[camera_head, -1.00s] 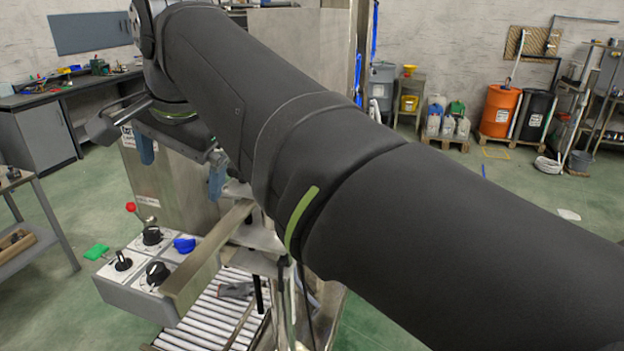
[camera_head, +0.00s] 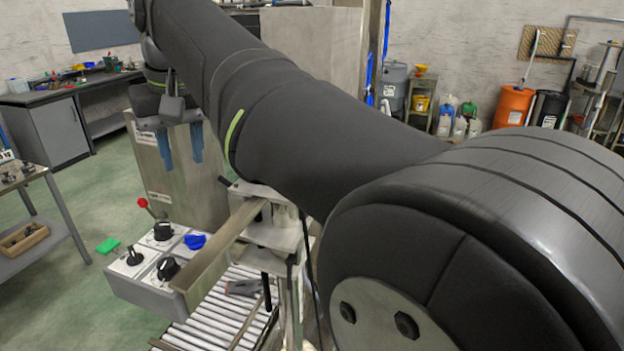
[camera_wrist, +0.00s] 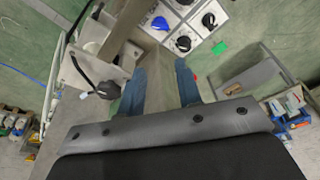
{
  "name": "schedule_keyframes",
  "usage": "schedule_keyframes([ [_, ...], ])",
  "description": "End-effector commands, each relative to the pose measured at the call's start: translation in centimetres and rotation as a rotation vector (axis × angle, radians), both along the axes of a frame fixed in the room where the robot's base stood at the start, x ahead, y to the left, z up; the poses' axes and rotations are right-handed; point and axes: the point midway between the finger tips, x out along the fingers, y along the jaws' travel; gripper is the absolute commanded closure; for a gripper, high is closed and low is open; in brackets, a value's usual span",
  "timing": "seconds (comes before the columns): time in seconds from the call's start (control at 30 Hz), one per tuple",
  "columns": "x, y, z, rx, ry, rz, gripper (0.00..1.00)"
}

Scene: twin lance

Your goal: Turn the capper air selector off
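A grey control box (camera_head: 145,290) with a pale top panel carries a black knob at the back (camera_head: 163,231), one at the left (camera_head: 134,257), one at the front (camera_head: 168,268), and a blue knob (camera_head: 194,241). The blue knob (camera_wrist: 160,23) and black knobs also show at the top of the wrist view. The labels are too small to read, so I cannot tell which knob is the capper air selector. My gripper (camera_head: 181,148) has two blue fingers pointing down, apart and empty, above and behind the box. The open fingers also show in the wrist view (camera_wrist: 160,72).
A red ball-topped lever (camera_head: 142,202) rises behind the knobs. A metal rail (camera_head: 220,245) runs beside the panel, above a roller conveyor (camera_head: 215,320). A green tag (camera_head: 108,245) lies at the box's left. A tall metal cabinet (camera_head: 180,190) stands behind.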

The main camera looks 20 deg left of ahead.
Motion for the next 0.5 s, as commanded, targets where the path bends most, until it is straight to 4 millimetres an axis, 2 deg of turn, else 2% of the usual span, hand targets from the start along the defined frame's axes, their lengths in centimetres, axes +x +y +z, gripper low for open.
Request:
schedule_keyframes([
  [0.3, 1.2, 2.3, -0.1, -0.154, -0.026, 0.65, 0.68],
  [0.5, 1.8, 3.2, -0.2, -0.206, -0.019, 0.977, 0.68],
])
